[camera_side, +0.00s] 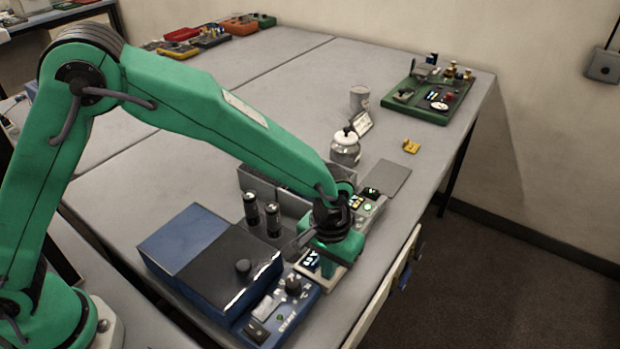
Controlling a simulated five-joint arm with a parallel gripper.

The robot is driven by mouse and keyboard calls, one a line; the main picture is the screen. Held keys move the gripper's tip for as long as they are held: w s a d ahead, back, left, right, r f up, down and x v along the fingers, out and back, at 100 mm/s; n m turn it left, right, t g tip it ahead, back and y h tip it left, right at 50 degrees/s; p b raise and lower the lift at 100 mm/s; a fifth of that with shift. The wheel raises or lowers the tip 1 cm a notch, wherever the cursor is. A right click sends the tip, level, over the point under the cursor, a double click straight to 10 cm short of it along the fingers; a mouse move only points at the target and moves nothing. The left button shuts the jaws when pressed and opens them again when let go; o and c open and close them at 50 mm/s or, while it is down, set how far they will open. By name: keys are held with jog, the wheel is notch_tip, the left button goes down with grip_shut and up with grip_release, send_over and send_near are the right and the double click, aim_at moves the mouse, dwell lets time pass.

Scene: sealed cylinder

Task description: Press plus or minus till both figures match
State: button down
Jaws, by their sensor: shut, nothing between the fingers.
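My green gripper (330,255) is shut and empty, pointing down over a pale console (372,216) near the table's front right edge. It hides part of the console, and I cannot tell whether its tips touch a button. A lit display (311,259) shows just left of the gripper, its figures too small to read. I cannot make out plus or minus marks.
A blue and black box (205,250) with a blue control panel (275,312) stands left of the gripper. Two dark cylinders (262,215) stand behind it. A green tray (415,108) sits at the far right.

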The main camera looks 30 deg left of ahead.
jog(key=shift+s+a+f, duration=0.2)
jog(key=shift+f, duration=0.3)
notch_tip(320, 180, up, 15)
jog(key=shift+w+d, duration=0.2)
dwell(3.0)
jog(key=s+a+r+t, duration=0.1)
jog(key=s+a+r, duration=0.25)
jog(key=a, duration=0.55)
jog(key=s+a+r+t, duration=0.1)
jog(key=s+a+r, duration=0.1)
jog(key=a+r, duration=0.45)
jog(key=s+a+f+t, duration=0.2)
jog(key=s+a+t, duration=0.1)
jog(key=s+a, duration=0.7)
jog(key=shift+s+a, duration=0.3)
jog(key=shift+a, duration=1.15)
jog(key=shift+w, duration=0.1)
